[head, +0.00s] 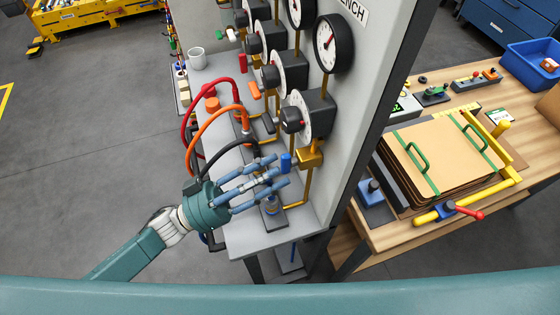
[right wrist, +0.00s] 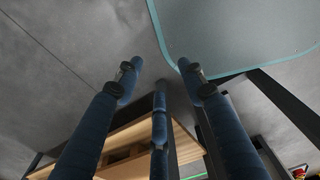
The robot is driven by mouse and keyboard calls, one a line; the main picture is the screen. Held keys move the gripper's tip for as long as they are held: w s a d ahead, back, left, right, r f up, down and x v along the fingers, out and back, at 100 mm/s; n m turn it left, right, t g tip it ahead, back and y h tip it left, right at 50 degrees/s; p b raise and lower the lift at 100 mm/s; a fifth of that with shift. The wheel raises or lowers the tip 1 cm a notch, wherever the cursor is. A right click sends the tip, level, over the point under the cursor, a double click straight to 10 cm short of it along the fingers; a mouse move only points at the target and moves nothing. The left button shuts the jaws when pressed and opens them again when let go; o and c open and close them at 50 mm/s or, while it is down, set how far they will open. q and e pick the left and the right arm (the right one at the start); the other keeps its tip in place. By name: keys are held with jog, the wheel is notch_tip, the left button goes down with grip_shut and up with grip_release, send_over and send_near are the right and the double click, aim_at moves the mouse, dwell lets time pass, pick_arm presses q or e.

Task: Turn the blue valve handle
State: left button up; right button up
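The blue valve handle (head: 286,162) is a small upright blue piece on a brass valve body (head: 310,157), at the near end of the grey bench panel. My left gripper (head: 279,171) reaches in from the left, with its blue-grey fingers spread and pointing at the handle. The fingertips are right beside the handle; whether they touch it I cannot tell. My right gripper (right wrist: 159,72) shows in the right wrist view with its fingers apart and nothing between them.
Pressure gauges (head: 333,43) and dark knobs line the upright panel. Red, orange and black hoses (head: 205,120) loop over the grey bench left of it. A wooden table (head: 390,238) with stacked brown sheets (head: 440,150) stands at the right.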

aim_at(289, 163)
pick_arm(q)
jog(key=shift+x, duration=1.2)
pick_arm(e)
jog(key=shift+w+d+r, duration=0.1)
jog(key=shift+d+r, duration=0.15)
jog(key=shift+d, duration=0.3)
jog(key=shift+w+d+r, duration=0.1)
jog(key=shift+d+r, duration=0.15)
jog(key=shift+d, duration=0.3)
